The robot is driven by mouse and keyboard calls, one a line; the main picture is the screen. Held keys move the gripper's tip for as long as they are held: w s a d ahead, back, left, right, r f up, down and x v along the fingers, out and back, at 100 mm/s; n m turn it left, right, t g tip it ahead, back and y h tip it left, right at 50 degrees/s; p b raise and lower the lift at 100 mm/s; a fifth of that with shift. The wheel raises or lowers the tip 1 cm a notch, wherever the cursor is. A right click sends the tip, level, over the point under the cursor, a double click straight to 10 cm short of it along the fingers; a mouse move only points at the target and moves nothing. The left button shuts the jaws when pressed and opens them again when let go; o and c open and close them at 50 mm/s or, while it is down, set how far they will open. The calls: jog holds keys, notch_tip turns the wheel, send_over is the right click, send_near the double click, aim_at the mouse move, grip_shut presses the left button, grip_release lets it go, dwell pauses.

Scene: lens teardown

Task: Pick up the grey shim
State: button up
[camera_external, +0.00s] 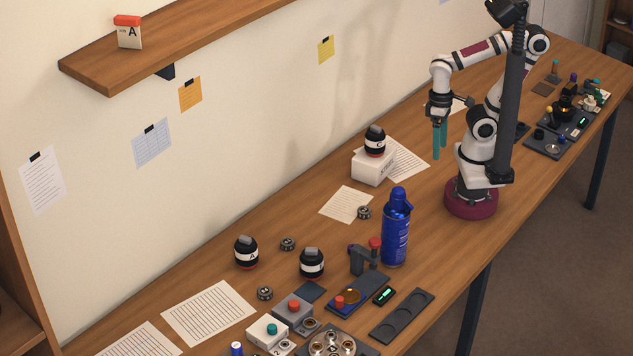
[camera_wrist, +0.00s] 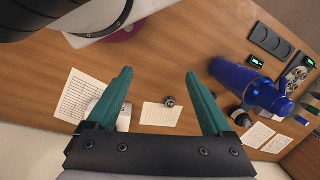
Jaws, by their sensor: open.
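I cannot make out a thing that is clearly the grey shim in either view. Small round grey-and-black parts lie on the table: one by a paper sheet (camera_external: 364,212), one farther left (camera_external: 288,244) and one nearer the front (camera_external: 265,293). One such round part (camera_wrist: 169,102) shows between and beyond my fingers in the wrist view, at a paper's edge. My gripper (camera_external: 440,157) hangs above the table's back right with its teal fingers pointing down. In the wrist view my gripper (camera_wrist: 157,74) is open, with nothing between the fingers.
A blue spray bottle (camera_external: 396,232) stands upright in the middle of the table. A white box (camera_external: 372,167) with a black jar (camera_external: 375,141) on top is left of my gripper. More jars, trays and coloured-knob blocks crowd the front. A shelf (camera_external: 180,45) juts from the wall.

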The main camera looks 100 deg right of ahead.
jog(key=shift+w, duration=0.1)
jog(key=n+t, duration=0.2)
jog(key=n, duration=1.5)
send_over(287, 241)
jog(key=s+d, duration=0.4)
jog(key=s+d+x, duration=0.1)
jog(key=x, duration=0.5)
jog(key=shift+y, duration=0.4)
jog(key=x, duration=1.1)
jog(key=w+x, duration=0.1)
jog(key=x, duration=0.4)
jog(key=shift+w+a+f, duration=0.1)
jog(key=shift+a, duration=0.05)
grip_shut()
